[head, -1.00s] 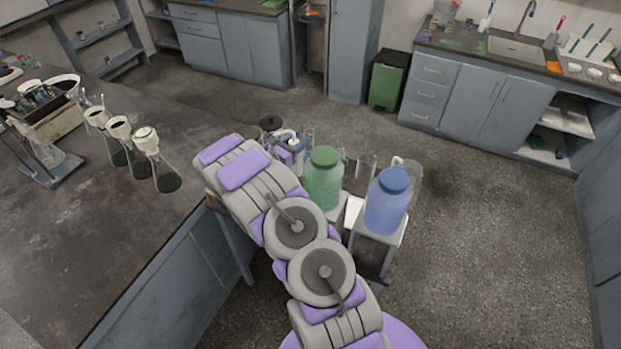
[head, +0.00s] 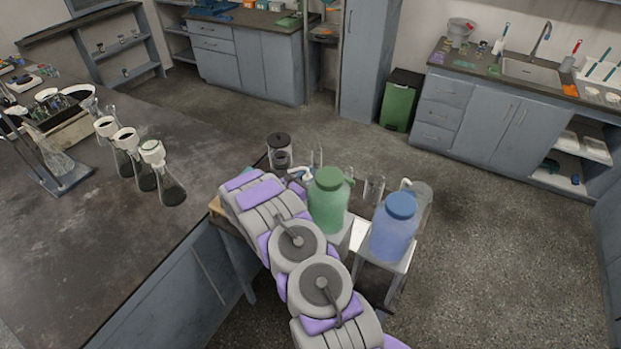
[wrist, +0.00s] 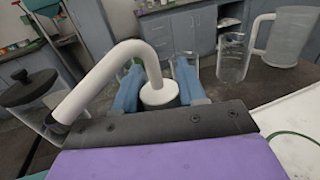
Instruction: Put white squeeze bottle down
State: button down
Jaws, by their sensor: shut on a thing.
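The white squeeze bottle shows mainly as a white cap and bent spout (wrist: 122,66) in the wrist view; its body is largely hidden by my gripper. My gripper's blue fingers (wrist: 158,88) are shut on the bottle, one on each side below the cap. In the head view only a bit of the white spout (head: 299,174) shows, beyond my arm and left of the green-lidded jar. My fingers are hidden there. I cannot tell whether the bottle's base touches the small dark table (wrist: 270,78).
A black-lidded glass jar (head: 280,151) stands close left of the bottle. A green jar (head: 328,200), a blue jar (head: 394,228), a glass beaker (head: 374,190) and a clear pitcher (wrist: 291,36) stand to the right. The bench (head: 90,235) with flasks lies left.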

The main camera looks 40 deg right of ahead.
jog(key=shift+s+a, duration=0.1)
jog(key=shift+a, duration=0.25)
jog(key=c, duration=1)
grip_release()
jog(key=shift+a, duration=0.3)
jog(key=o, duration=0.3)
jog(key=shift+a+r, duration=0.1)
jog(key=shift+a, duration=0.2)
jog(key=shift+d, duration=0.45)
jog(key=a, duration=0.4)
jog(key=s+a+p, duration=0.1)
jog(key=a, duration=0.6)
jog(key=shift+s+a, duration=0.25)
jog(key=shift+a, duration=0.1)
jog(key=shift+a, duration=0.35)
